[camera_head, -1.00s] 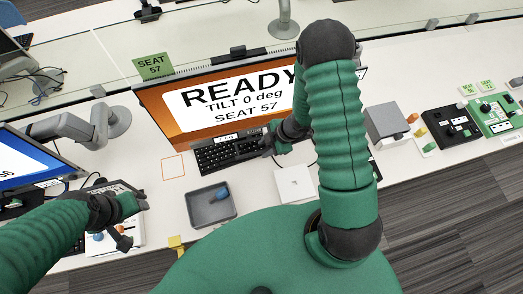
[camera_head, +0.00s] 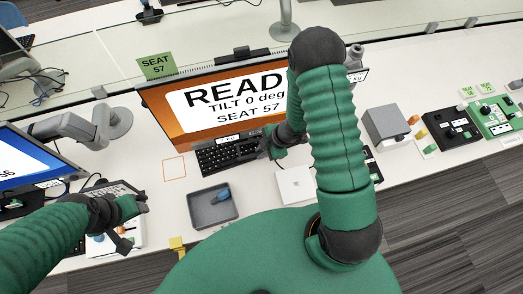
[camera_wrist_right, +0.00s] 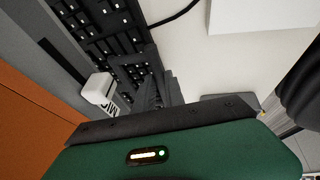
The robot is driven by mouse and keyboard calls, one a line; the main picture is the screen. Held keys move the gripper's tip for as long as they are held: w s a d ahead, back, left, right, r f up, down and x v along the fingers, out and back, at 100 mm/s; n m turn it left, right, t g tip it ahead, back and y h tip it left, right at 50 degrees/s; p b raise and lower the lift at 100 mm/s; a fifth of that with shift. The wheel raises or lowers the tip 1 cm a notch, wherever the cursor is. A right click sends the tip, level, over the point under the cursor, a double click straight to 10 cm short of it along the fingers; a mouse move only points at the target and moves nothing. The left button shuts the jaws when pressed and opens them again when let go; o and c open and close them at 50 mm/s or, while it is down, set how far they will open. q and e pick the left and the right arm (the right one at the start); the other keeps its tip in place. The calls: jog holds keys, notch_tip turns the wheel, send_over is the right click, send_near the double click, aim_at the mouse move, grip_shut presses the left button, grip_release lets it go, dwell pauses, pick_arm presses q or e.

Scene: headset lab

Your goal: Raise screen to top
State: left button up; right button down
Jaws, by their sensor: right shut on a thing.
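The screen (camera_head: 164,105) has an orange face with "READY", "TILT 0 deg" and "SEAT 57" on a white panel. My right arm covers its right part. My right gripper (camera_head: 266,147) is at the screen's lower edge, right of the middle, above the keyboard. In the right wrist view, the dark fingers (camera_wrist_right: 150,85) are together beside a white labelled tab (camera_wrist_right: 98,89) near the screen's lower frame, with the orange face (camera_wrist_right: 30,115) at left. The exact contact is hidden. My left gripper (camera_head: 138,206) is away from the screen, at lower left; its jaw state is unclear.
A black keyboard (camera_head: 215,160) lies under the screen. A grey tray (camera_head: 213,221) with a blue item, a white box (camera_head: 295,184) and a grey box (camera_head: 385,122) stand nearby. A glass partition (camera_head: 215,38) runs behind the screen. Another monitor (camera_head: 30,160) is at left.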

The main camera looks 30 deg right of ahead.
jog(key=shift+w+a+r, duration=0.1)
jog(key=shift+a, duration=0.15)
jog(key=shift+d, duration=0.2)
pick_arm(q)
jog(key=shift+a, duration=0.15)
pick_arm(e)
jog(key=shift+a, duration=0.2)
